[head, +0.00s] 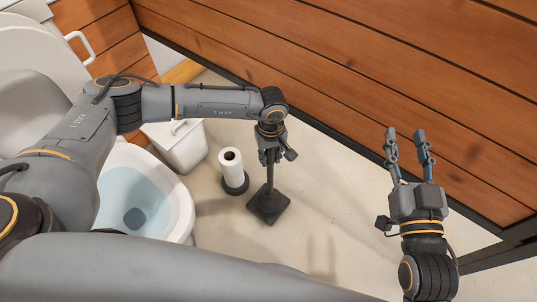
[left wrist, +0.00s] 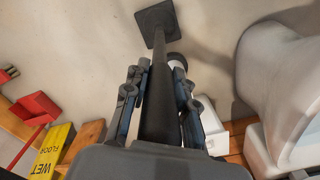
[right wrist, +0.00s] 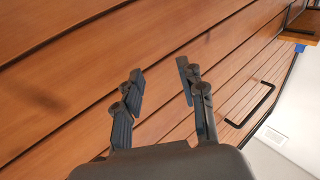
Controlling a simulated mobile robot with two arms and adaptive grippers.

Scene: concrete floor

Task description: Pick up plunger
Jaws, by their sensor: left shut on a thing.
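The plunger (head: 269,190) is dark, with an upright handle and a square base on the floor. My left gripper (head: 270,158) is around its upper handle from above. In the left wrist view, the handle (left wrist: 159,95) runs between the two fingers of the left gripper (left wrist: 160,90), and the square base (left wrist: 155,17) shows beyond. The fingers are shut on the handle. My right gripper (head: 406,140) is open and empty, raised near the wooden wall; it also shows open in the right wrist view (right wrist: 160,85).
A toilet (head: 180,205) stands at the left. A white bin (head: 178,148) and a paper roll on a dark stand (head: 231,167) are left of the plunger. A wooden wall (head: 350,80) runs behind. A yellow wet-floor sign (left wrist: 52,150) shows in the left wrist view.

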